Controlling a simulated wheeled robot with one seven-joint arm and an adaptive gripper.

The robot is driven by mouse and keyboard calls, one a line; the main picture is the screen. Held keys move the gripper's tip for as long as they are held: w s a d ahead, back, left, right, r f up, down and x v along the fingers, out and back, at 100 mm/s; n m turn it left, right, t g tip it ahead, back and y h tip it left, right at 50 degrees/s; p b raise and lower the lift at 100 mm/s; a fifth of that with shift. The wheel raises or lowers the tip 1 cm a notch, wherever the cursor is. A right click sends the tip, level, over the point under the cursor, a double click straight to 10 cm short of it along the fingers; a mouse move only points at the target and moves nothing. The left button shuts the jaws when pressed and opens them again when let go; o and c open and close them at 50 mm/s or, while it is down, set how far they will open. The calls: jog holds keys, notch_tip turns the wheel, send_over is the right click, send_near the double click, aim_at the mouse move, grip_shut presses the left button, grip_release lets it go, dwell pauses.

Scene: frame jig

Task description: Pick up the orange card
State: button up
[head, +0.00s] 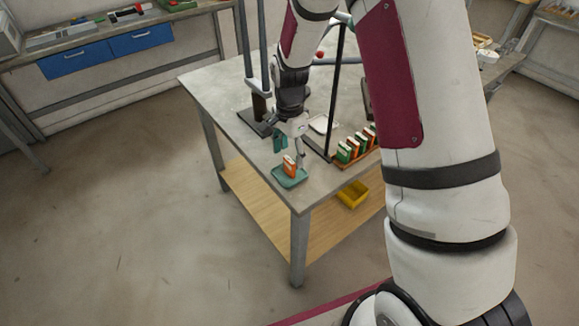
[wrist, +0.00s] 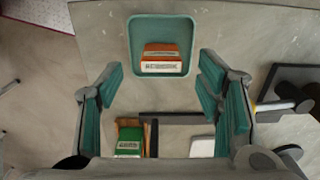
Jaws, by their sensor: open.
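The orange card (head: 289,166) stands in a small teal tray (head: 300,179) near the table's front corner. In the wrist view the card (wrist: 162,52), with a white label, sits toward the near side of the tray (wrist: 134,25). My gripper (head: 290,149) is open above the tray, its fingers spread. In the wrist view the teal-padded fingers of my gripper (wrist: 160,75) stand left and right of the card, apart from it, with nothing between them in contact. The exact height above the card is hard to tell.
A rack of several green and orange cards (head: 357,144) stands to the right on the table (head: 225,90). A dark upright frame (head: 335,100) rises beside it, close to my arm. A white dish (head: 322,124) lies behind. A yellow bin (head: 353,194) is on the lower shelf.

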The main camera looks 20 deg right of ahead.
aim_at(289, 159)
jog(key=shift+f+p, duration=0.35)
jog(key=shift+f, duration=2.05)
jog(key=shift+c, duration=0.6)
jog(key=c, duration=1)
